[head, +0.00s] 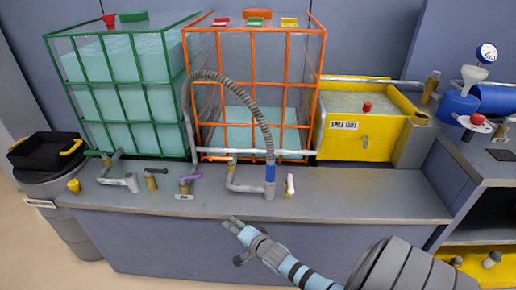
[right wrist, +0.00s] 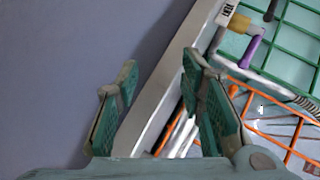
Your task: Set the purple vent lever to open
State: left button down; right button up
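The purple vent lever (head: 190,178) sits on a small brass valve on the grey bench, in front of the gap between the green and orange cages. Its handle lies nearly level and points right in the head view. A small label (head: 184,197) stands below it. The purple lever (right wrist: 251,50) also shows at upper right in the right wrist view, beside its brass fitting (right wrist: 238,24). My right gripper (right wrist: 158,98) is open and empty, with its two fingers apart. In the head view the right gripper (head: 236,226) is in front of the bench edge, right of the lever and apart from it. My left gripper is out of view.
The green-caged tank (head: 120,95) and orange-caged tank (head: 255,100) stand behind. A grey hose (head: 240,85) arches down to a blue-collared pipe (head: 269,172) right of the lever. A black-handled valve (head: 152,178) stands left of it. The right bench top (head: 370,190) is clear.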

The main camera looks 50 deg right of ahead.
jog(key=s+a+f+n+g+p, duration=0.1)
jog(key=s+f+n+g+p, duration=0.2)
jog(key=s+f, duration=0.6)
jog(key=shift+s+a+f+n+g, duration=0.15)
jog(key=shift+s+f+n+g, duration=0.3)
jog(key=shift+s+n, duration=0.75)
jog(key=shift+r, duration=0.1)
jog(key=shift+c, duration=0.4)
